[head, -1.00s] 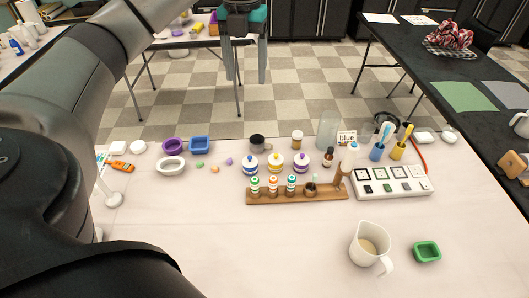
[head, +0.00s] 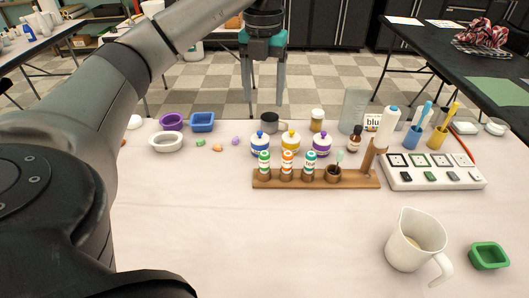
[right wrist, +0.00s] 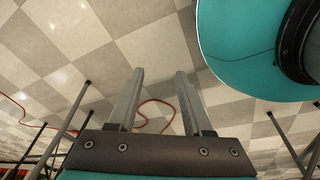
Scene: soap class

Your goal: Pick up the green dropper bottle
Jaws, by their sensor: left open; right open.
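The green dropper bottle (head: 264,165) has a white label with a green band and stands upright at the left end of a wooden rack (head: 345,180) on the white-covered table. An orange-banded bottle (head: 287,164) and a teal-banded bottle (head: 309,165) stand beside it in the same rack. My left gripper (head: 262,98) is open and empty, pointing down beyond the table's far edge, apart from the bottle.
Blue, yellow and purple lidded jars (head: 291,142) stand just behind the rack. A white socket-like board (head: 430,184) is to its right, and a white jug (head: 405,250) and green dish (head: 489,256) at front right. The table's front middle is clear.

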